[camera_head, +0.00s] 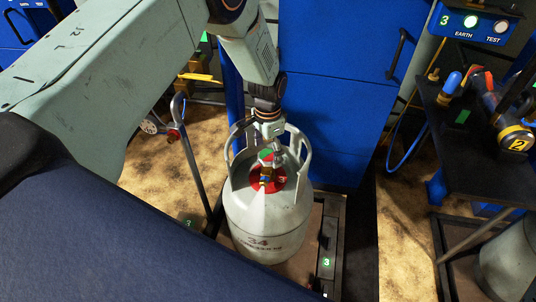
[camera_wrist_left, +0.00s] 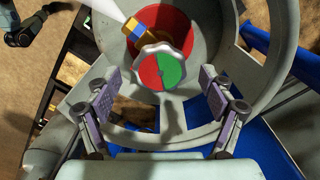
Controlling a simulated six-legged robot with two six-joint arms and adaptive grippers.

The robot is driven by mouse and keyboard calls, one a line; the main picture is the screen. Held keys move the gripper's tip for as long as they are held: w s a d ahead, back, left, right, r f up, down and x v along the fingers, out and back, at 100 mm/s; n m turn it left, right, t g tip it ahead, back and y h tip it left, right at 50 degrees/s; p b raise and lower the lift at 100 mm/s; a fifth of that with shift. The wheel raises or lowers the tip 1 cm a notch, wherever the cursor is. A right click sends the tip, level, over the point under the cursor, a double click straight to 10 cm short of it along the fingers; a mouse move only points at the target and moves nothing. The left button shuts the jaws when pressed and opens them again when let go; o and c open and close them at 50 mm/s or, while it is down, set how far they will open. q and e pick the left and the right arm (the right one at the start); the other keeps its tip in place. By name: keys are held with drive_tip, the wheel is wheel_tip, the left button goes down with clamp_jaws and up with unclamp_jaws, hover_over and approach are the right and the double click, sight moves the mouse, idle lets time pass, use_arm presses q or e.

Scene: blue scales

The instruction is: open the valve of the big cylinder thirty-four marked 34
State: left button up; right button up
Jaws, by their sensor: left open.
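The big grey cylinder (camera_head: 262,222) marked 34 stands upright on a low platform. Its valve handwheel (camera_head: 266,155), half red and half green, sits inside the collar at its top. In the left wrist view the handwheel (camera_wrist_left: 163,68) faces me, with a brass and blue outlet and a red cap area behind it. My left gripper (camera_head: 277,148) comes down over the collar. In its wrist view the two fingers (camera_wrist_left: 160,92) are spread on either side, just below the wheel, with nothing between them. A white streak runs from the outlet. My right gripper is not seen.
The cylinder's curved collar handles (camera_head: 298,150) surround the valve closely. A blue cabinet (camera_head: 335,90) stands behind. At right are a dark bench (camera_head: 465,150) with tools and another grey cylinder (camera_head: 510,262). A grey upright post with a hook (camera_head: 190,150) stands left.

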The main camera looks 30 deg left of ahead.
use_arm(q)
drive_tip(key=shift+f, duration=0.3)
drive_tip(key=shift+c, duration=0.4)
drive_tip(key=c, duration=1.1)
